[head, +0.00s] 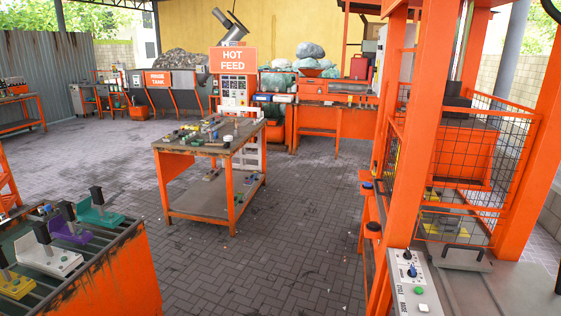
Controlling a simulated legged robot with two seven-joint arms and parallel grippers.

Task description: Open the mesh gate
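The mesh gate (462,160) is an orange-framed panel of dark wire mesh on the orange press (413,130) at the right of the head view. It stands upright across the press opening, above the grey bed, and looks closed; I cannot make out a latch. Through the mesh I see an orange block and yellow pieces low down. A black handle (463,251) sits on a grey plate at the gate's lower edge. Neither of my grippers shows in the head view.
A control panel (413,283) with knobs and a green button is at the press's front. A cluttered orange workbench (210,143) stands mid-floor. A rack (75,262) of black-handled moulds is at lower left. Paved floor (300,240) between them is clear.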

